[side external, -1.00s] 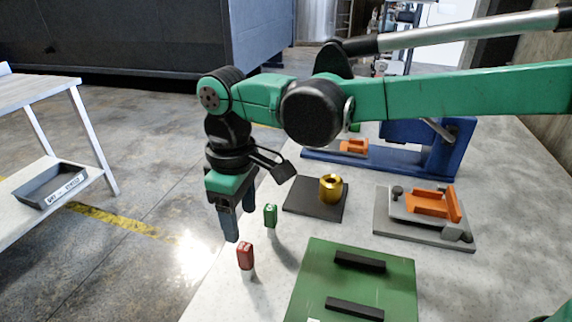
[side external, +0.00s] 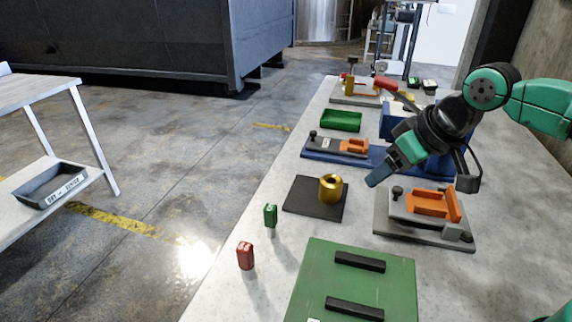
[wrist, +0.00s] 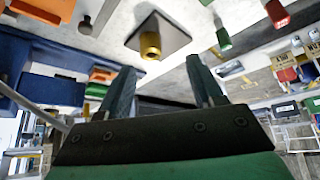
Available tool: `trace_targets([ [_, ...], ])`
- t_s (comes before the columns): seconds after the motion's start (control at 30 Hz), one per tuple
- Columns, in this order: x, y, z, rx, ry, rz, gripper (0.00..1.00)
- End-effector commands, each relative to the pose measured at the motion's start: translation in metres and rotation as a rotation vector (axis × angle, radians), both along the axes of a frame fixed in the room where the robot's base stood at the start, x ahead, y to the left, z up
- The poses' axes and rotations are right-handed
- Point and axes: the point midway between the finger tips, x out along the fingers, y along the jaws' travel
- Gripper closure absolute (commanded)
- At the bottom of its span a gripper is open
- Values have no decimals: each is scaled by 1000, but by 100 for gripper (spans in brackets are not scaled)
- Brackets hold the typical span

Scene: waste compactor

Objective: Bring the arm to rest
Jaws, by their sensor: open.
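My gripper (side external: 376,181) is raised over the table between the brass cylinder and the grey fixture, tilted, with its fingers pointing down and left. In the wrist view its two fingers (wrist: 163,92) stand apart with nothing between them. The brass cylinder (side external: 331,188) stands on a black square plate (side external: 301,199); it also shows beyond the fingers in the wrist view (wrist: 150,46). The rest of my arm reaches off the right edge of the side view.
A grey fixture with an orange block (side external: 427,203) lies below the gripper. A blue press base (side external: 375,160) stands behind. A red block (side external: 245,256) and a green block (side external: 270,215) stand near the table's left edge. A green plate (side external: 310,275) lies in front.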

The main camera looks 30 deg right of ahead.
Motion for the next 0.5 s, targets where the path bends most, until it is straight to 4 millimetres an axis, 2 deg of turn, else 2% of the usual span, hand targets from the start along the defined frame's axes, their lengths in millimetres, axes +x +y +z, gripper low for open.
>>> trace_targets([
  [0.1, -14, -18, -14, 13, -62, -79, 40],
  [0.2, -19, -25, -19, 18, -90, -112, 40],
  [0.5, -20, -27, -21, 20, -99, -121, 40],
])
